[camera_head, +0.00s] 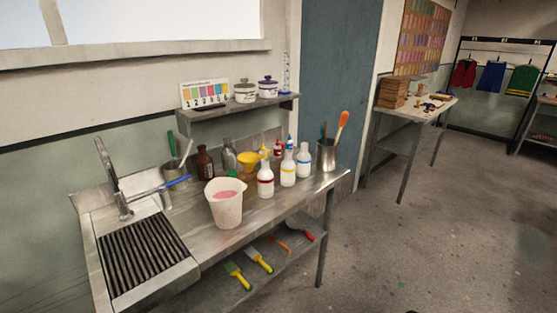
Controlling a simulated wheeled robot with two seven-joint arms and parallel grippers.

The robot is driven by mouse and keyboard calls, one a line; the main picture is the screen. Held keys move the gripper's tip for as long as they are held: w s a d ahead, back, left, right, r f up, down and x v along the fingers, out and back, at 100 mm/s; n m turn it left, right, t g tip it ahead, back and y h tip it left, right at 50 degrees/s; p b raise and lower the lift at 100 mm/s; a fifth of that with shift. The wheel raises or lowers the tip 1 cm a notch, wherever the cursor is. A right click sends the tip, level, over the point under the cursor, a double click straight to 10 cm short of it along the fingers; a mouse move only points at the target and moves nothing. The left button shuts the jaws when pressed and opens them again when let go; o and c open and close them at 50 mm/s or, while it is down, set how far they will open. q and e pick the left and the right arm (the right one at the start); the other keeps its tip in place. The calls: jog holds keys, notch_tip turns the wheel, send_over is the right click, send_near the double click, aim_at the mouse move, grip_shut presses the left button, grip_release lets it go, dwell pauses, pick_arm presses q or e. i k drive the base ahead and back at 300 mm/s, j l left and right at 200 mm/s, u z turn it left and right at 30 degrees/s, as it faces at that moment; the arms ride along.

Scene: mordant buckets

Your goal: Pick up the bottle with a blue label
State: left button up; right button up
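The bottle with a blue label (304,161) is white and stands upright on the steel counter (255,212), towards its right end. It is the rightmost of three similar white bottles. A white bottle with a yellow label (288,171) stands just left of it, and one with a red label (265,180) stands further left and nearer the front. Neither of my grippers shows in the head view.
A metal pot with brushes (327,155) stands right of the bottles. A white bucket with pink contents (225,203) stands to their left. Smaller bottles, including a red one (278,149), stand behind. A shelf (240,112) hangs above. Open floor (420,250) lies right.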

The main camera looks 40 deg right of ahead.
aim_at(304, 159)
jog(key=l+z, duration=0.15)
jog(key=z, duration=1.35)
jog(key=k+l, duration=0.05)
